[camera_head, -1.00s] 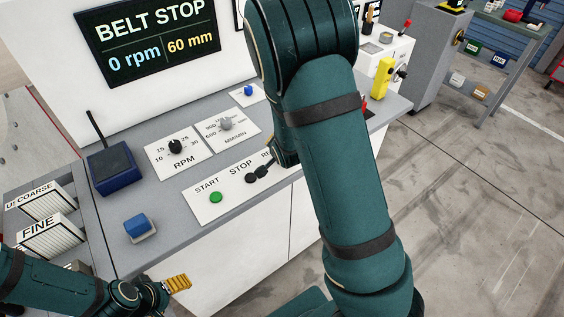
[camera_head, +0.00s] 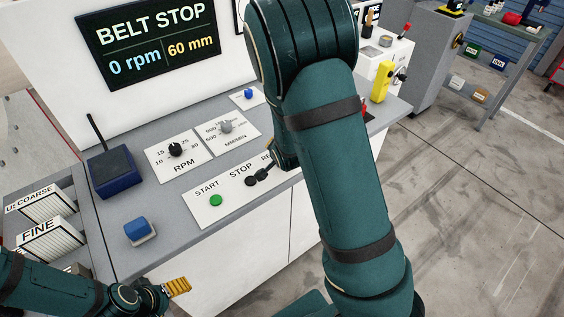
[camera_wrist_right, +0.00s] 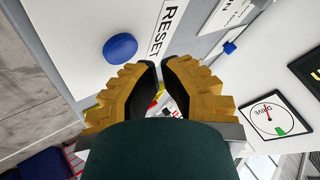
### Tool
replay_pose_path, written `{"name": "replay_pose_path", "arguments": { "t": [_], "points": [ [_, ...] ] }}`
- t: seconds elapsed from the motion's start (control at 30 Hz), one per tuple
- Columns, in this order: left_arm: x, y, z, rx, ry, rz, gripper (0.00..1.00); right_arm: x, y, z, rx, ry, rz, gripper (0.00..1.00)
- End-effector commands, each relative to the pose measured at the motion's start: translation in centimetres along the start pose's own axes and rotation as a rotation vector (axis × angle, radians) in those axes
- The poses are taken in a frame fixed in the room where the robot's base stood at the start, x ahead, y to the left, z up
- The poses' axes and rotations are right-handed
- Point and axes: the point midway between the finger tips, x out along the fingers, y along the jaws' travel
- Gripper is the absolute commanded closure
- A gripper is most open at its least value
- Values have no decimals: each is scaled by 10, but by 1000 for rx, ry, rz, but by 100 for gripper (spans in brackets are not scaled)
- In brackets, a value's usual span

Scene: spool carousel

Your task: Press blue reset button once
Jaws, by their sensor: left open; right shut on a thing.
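The blue round reset button (camera_wrist_right: 120,48) sits beside the RESET label (camera_wrist_right: 169,27) in the right wrist view. In the head view my right arm hides this button, and only the start of its label shows. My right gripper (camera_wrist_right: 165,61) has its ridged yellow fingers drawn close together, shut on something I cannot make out. Its tips appear to the right of the button in the wrist view, with a gap between in the picture; contact is not visible. My left gripper (camera_head: 178,287) is open at the lower left of the head view, apart from the console.
A dark blue box with antenna (camera_head: 114,172) stands left. Floor at right is clear.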

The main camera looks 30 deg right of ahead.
Motion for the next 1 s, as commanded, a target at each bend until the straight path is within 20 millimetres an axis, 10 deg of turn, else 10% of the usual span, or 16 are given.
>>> {"name": "replay_pose_path", "arguments": {
  "t": [1.0],
  "points": [
    [10,-4,1,0,0,0,25,6,5,5,0,0,0,100]
  ]
}}
